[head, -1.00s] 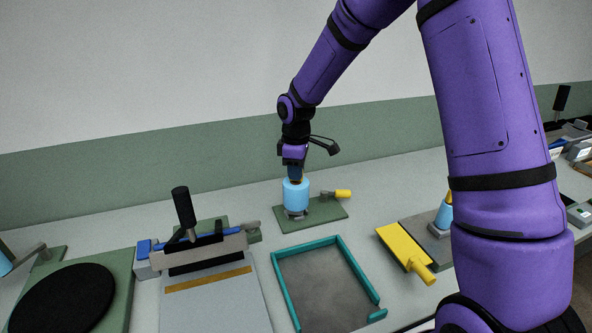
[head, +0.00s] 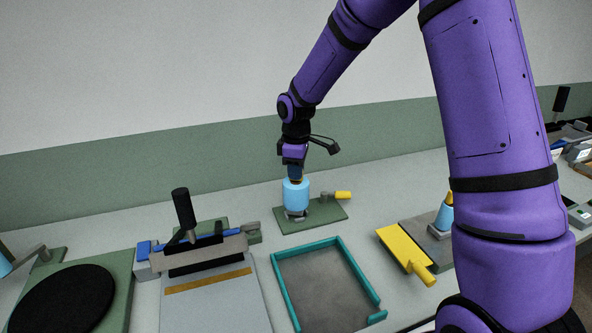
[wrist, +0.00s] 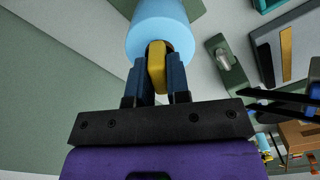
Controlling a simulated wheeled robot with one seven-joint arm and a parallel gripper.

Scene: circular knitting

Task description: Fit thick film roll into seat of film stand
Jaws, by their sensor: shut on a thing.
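The thick film roll (head: 296,194) is a light blue upright cylinder; it also shows at the top of the wrist view (wrist: 160,25). My gripper (head: 296,176) is above it, with its two dark blue fingers (wrist: 157,75) shut on the roll's yellow core piece (wrist: 156,65). The film stand (head: 325,214) is a green base plate with a grey seat (head: 296,214) directly under the roll and a yellow-ended lever (head: 342,195) to the right. The roll's lower end is at the seat; I cannot tell how deep it sits.
A teal-edged tray (head: 280,285) lies in front of the stand. A press-like device with a black handle (head: 184,208) is to the left, beside a black disc (head: 65,300). A yellow scoop-like piece (head: 402,247) and another light blue cone (head: 444,214) are to the right.

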